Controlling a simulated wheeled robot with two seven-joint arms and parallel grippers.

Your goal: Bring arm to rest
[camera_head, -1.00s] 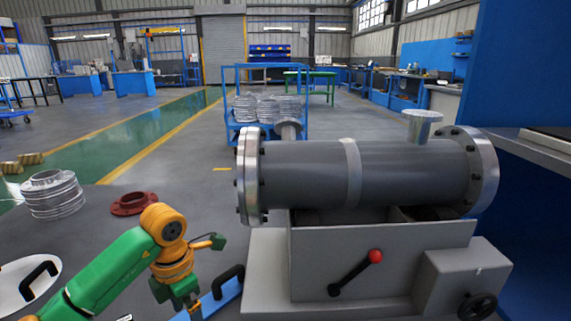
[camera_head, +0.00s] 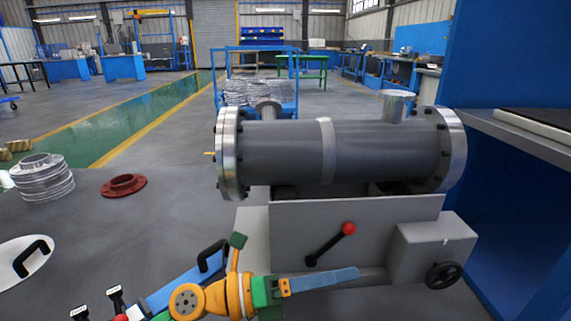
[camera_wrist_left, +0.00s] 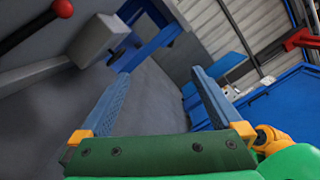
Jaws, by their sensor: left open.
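My left gripper (camera_head: 345,275) is at the bottom of the head view, low in front of the grey machine stand. Its green and orange wrist lies nearly level and its blue finger points right. In the left wrist view the two blue fingers of this gripper (camera_wrist_left: 155,85) stand wide apart, with nothing between them. My right gripper is in neither view. The grey flanged shell (camera_head: 275,150) lies level on the grey stand (camera_head: 330,225), above and behind my left gripper.
A red-knobbed lever (camera_head: 347,229) and a handwheel (camera_head: 443,275) stick out of the stand's front. A red flange ring (camera_head: 123,186) and a stack of metal flanges (camera_head: 42,180) stand at left. A blue cabinet (camera_head: 520,210) closes the right side.

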